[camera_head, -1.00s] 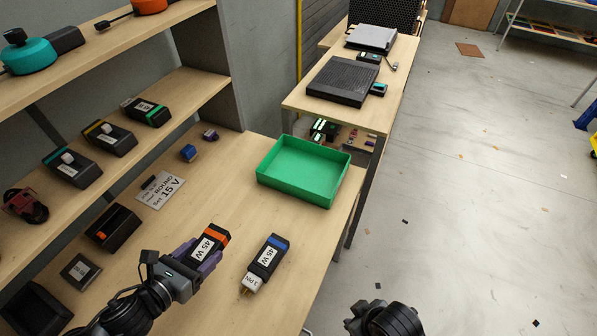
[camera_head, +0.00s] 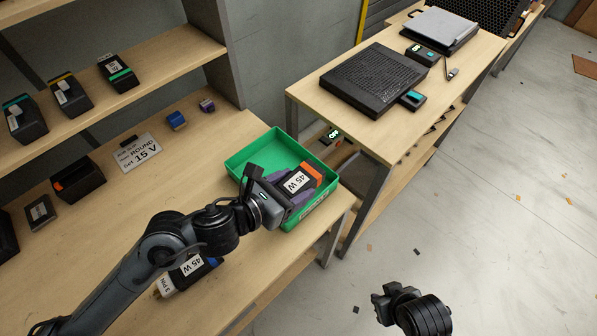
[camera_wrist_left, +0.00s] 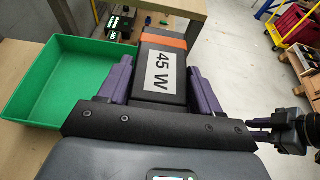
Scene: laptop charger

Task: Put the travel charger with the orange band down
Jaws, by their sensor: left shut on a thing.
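The travel charger with the orange band (camera_head: 300,182), black with a white "45 W" label, is held in my left gripper (camera_head: 292,196). The gripper's purple fingers are shut on its sides. In the head view the charger overlaps the right part of the green tray (camera_head: 240,160). In the left wrist view the charger (camera_wrist_left: 163,68) is right of the tray (camera_wrist_left: 55,75), above the tray's level as far as I can tell. A second 45 W charger, with a blue band (camera_head: 192,266), lies on the bench, partly hidden by my left arm. My right gripper (camera_head: 385,300) hangs over the floor; its fingers are unclear.
The tray looks empty where visible. Behind it is another table with a black device (camera_head: 375,80). A "ROUND, Set 15 A" card (camera_head: 138,152), small blocks and a dark box (camera_head: 78,182) lie on the left of the bench. Shelves hold several chargers.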

